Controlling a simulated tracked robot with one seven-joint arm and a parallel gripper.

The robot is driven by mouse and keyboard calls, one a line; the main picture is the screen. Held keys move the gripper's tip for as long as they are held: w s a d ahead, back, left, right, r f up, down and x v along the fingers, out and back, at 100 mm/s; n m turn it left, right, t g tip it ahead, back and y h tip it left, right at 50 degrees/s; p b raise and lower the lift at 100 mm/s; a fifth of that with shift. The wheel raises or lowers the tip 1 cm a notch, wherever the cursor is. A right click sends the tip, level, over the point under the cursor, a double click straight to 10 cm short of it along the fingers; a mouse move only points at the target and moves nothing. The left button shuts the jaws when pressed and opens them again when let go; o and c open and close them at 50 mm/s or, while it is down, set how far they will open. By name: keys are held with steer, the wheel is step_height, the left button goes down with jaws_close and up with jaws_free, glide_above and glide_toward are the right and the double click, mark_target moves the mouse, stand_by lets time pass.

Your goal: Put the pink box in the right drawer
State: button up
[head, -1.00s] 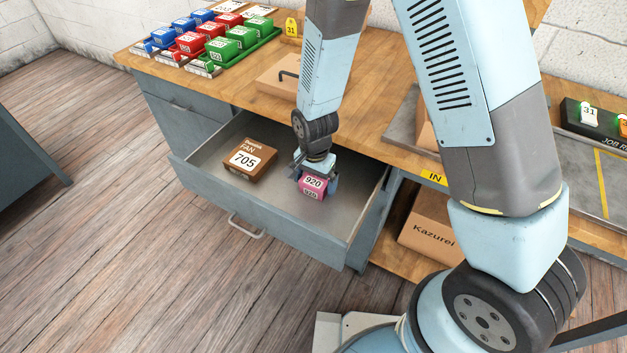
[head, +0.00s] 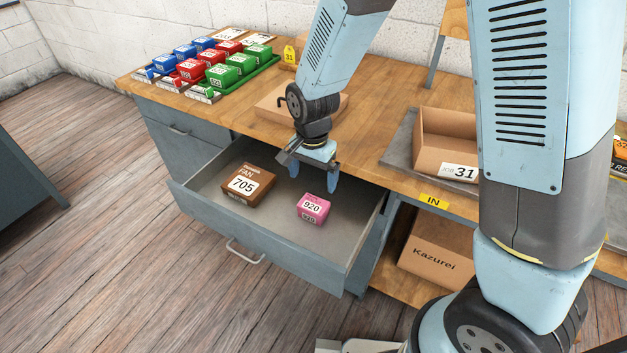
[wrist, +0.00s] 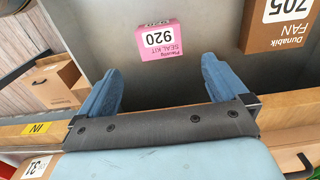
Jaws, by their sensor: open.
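The pink box (head: 313,208), labelled 920, sits on the floor of the open right drawer (head: 268,237). It also shows in the wrist view (wrist: 160,41), in front of and between my fingers but apart from them. My gripper (head: 313,183) is open and empty above the drawer, a little above and behind the box. In the wrist view both blue fingers of my gripper (wrist: 158,90) are spread wide.
A brown fan box (head: 247,185) labelled 705 lies in the same drawer, left of the pink box. On the workbench are blue, red and green boxes (head: 215,66), a low cardboard box (head: 290,105) and an open carton (head: 447,140) marked 31. A Kazurei carton (head: 437,248) stands on the shelf below.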

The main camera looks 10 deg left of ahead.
steer(key=shift+r, duration=0.2)
steer(key=d+r+n+t+y, duration=0.1)
steer(key=d+r+n+t, duration=0.1)
steer(key=d+r, duration=1.6)
steer(key=s+d+r+n+t+h, duration=0.1)
steer(key=s+d+r+n+t, duration=0.1)
steer(key=s+d+r, duration=0.9)
steer(key=shift+d+t, duration=0.55)
steer(key=shift+t, duration=0.25)
steer(key=shift+s+r, duration=0.1)
